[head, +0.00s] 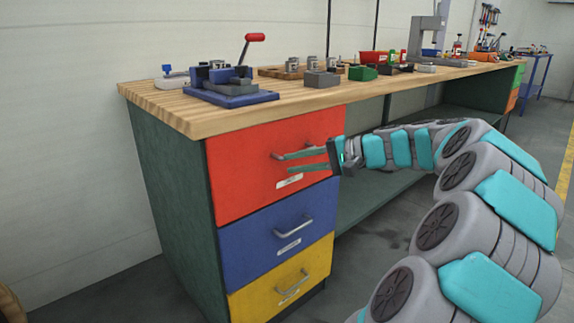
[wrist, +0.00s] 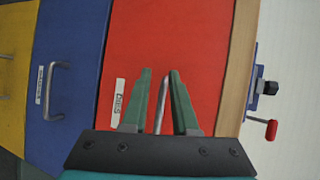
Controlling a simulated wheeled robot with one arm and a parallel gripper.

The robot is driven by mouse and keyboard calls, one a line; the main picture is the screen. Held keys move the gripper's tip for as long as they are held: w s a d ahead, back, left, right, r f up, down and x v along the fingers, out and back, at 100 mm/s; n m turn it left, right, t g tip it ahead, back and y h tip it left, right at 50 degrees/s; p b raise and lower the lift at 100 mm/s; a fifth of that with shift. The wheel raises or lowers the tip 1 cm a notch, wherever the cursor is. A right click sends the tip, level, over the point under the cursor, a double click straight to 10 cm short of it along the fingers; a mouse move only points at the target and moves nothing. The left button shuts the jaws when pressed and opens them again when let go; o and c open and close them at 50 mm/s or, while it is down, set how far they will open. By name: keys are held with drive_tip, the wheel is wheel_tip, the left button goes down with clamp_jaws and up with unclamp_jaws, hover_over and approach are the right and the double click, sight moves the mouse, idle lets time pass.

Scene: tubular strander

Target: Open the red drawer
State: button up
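The red drawer (head: 250,171) is the top one of the cabinet under the wooden bench, and its front looks flush with the cabinet. In the wrist view the red drawer (wrist: 200,60) fills the middle, turned sideways. Its metal handle (wrist: 162,100) lies between the two green fingers of my gripper (wrist: 162,78). The fingers stand apart, with a gap on each side of the handle. In the head view my gripper (head: 306,160) is at the drawer front, around the handle (head: 277,156), whose right part is hidden behind the fingers.
Below are a blue drawer (head: 275,236) and a yellow drawer (head: 285,285), each with a metal handle. The wooden benchtop (head: 165,103) above carries a blue vise-like tool (head: 232,90) with a red-knobbed lever. The floor in front of the cabinet is largely covered by my arm.

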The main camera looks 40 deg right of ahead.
drive_tip(key=s+d+m+t+h, duration=0.1)
drive_tip(key=s+d+m+t, duration=0.1)
drive_tip(key=d, duration=0.6)
drive_tip(key=shift+r+b+x, duration=0.2)
drive_tip(key=shift+x, duration=1.7)
drive_tip(key=shift+r+b+x, duration=0.15)
drive_tip(key=shift+r+x, duration=0.1)
drive_tip(key=shift+x, duration=1.7)
drive_tip(key=shift+w, duration=0.1)
drive_tip(key=shift+c, duration=0.4)
clamp_jaws()
